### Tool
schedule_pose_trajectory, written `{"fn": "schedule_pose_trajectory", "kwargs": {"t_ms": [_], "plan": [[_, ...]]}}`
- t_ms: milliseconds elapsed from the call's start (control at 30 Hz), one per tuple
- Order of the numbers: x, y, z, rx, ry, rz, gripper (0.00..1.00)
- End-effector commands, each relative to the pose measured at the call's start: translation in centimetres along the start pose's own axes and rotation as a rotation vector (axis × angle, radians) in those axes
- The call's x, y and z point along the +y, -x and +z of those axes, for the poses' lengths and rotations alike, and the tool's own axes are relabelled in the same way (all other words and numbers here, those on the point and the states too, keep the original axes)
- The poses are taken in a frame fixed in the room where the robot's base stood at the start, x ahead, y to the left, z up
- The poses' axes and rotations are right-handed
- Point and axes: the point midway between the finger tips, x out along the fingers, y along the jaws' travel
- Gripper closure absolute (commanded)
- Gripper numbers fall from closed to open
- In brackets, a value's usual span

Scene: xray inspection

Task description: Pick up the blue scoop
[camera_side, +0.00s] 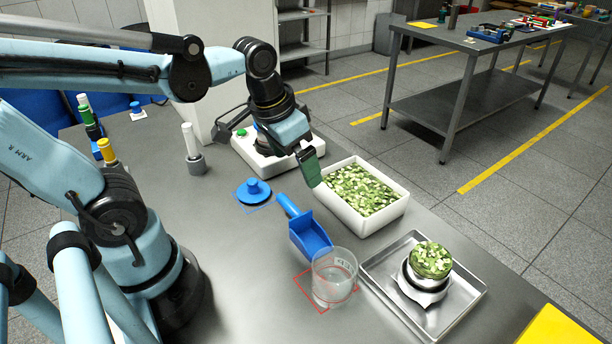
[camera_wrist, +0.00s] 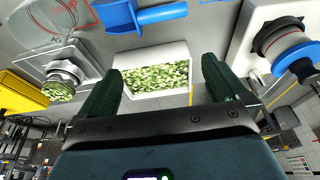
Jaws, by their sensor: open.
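The blue scoop (camera_side: 307,231) lies on the grey table, left of a white bin and behind a clear beaker. Its handle points up and left in the side view. In the wrist view the scoop (camera_wrist: 145,16) shows at the top, beyond the bin. My gripper (camera_side: 310,168) is above the table at the left end of the white bin, up and right of the scoop and apart from it. In the wrist view my gripper (camera_wrist: 160,82) has its two green fingers wide apart with nothing between them but the view of the bin below.
The white bin (camera_side: 362,223) holds chopped green pieces. The clear beaker (camera_side: 334,278) stands near the scoop in a red outline. A metal tray (camera_side: 433,318) bears a scale with a filled bowl (camera_side: 431,261). A blue knobbed lid (camera_side: 253,190) lies left of the scoop.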

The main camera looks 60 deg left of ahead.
Motion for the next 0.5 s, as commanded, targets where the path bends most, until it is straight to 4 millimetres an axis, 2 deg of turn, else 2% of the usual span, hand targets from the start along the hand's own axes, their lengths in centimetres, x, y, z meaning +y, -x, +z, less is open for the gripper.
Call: {"fn": "schedule_pose_trajectory", "kwargs": {"t_ms": [200, 367, 500], "plan": [[-0.7, -0.2, 0.1, -0.227, 0.001, 0.005, 0.00], [-0.8, -0.3, 0.3, -0.299, 0.000, 0.009, 0.00], [-0.8, -1.2, 0.6, -0.308, 0.000, 0.009, 0.00]]}}
